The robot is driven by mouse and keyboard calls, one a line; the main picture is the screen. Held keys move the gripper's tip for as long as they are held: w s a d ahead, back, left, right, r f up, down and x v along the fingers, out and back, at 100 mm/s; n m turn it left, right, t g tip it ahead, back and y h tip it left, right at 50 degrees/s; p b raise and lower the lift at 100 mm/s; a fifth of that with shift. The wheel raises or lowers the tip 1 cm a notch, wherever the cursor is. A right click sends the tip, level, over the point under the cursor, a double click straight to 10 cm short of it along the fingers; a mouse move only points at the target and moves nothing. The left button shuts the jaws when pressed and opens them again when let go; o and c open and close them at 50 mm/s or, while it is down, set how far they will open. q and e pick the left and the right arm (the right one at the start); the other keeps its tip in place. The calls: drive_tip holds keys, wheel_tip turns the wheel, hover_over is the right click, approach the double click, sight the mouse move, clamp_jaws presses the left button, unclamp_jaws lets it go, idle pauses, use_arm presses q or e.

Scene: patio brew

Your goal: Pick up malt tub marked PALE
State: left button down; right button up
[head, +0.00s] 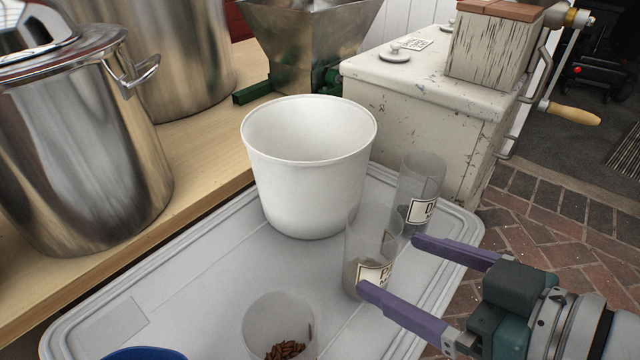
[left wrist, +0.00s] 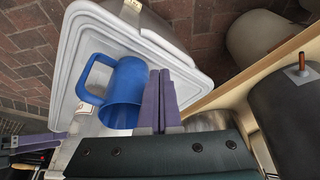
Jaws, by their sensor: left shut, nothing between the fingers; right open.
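The malt tub whose label starts with P (head: 360,248) is a clear, upright cylinder on the grey tray (head: 215,262); the rest of its label is hidden by a finger. My right gripper (head: 389,266) is open beside it in the head view. Its nearer fingertip overlaps the label and its farther fingertip is just right of the tub. I cannot tell whether they touch. A second clear tub (head: 424,172) with a partly readable label stands behind. My left gripper (left wrist: 161,73) is shut and empty in the left wrist view, in front of the blue jug.
A white bucket (head: 311,185) stands close left of the tubs. A clear cup (head: 280,315) with brown pieces and a blue jug (left wrist: 125,95) also share the tray. Steel pots (head: 80,150) stand on the wooden bench at left. Brick floor (head: 545,235) is open at right.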

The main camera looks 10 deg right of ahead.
sight(390, 259)
drive_tip(key=b+x, duration=0.2)
drive_tip(key=x, duration=0.1)
drive_tip(key=shift+w+d+f, duration=0.15)
drive_tip(key=shift+w+f, duration=0.1)
drive_tip(key=shift+f, duration=0.1)
drive_tip(key=shift+w, duration=0.35)
drive_tip(key=b+x, duration=0.4)
drive_tip(key=x, duration=0.1)
drive_tip(key=shift+w, duration=0.15)
use_arm(q)
drive_tip(key=f, duration=0.7)
drive_tip(key=shift+d, duration=0.3)
use_arm(e)
drive_tip(key=shift+w, duration=0.15)
use_arm(q)
drive_tip(key=shift+r, duration=0.1)
use_arm(e)
drive_tip(key=shift+c, duration=0.6)
use_arm(q)
drive_tip(key=shift+a, duration=0.1)
use_arm(e)
drive_tip(key=c, duration=1.2)
